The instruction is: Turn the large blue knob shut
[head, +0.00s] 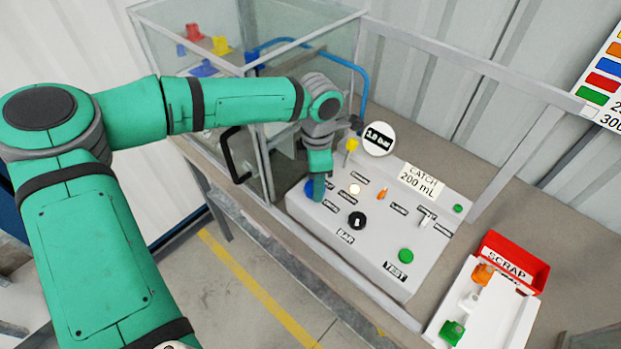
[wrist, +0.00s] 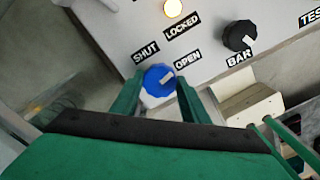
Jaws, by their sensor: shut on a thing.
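The large blue knob (wrist: 157,81) sits on the sloped panel, below the SHUT label (wrist: 146,53) and the OPEN label (wrist: 188,59) in the wrist view. Its white pointer mark slants up and right, toward OPEN. My gripper (wrist: 159,84) has one green finger on each side of the knob and is shut on it. In the head view my gripper (head: 317,172) reaches down to the panel's left corner, and only part of the blue knob (head: 309,189) shows beside it.
A lit lamp (wrist: 173,8) is above the LOCKED label. A black BAR knob (head: 357,220), a green TEST button (head: 406,256) and a round gauge (head: 379,139) share the panel. A glass enclosure (head: 290,65) stands behind left. A red scrap bin (head: 514,262) is at right.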

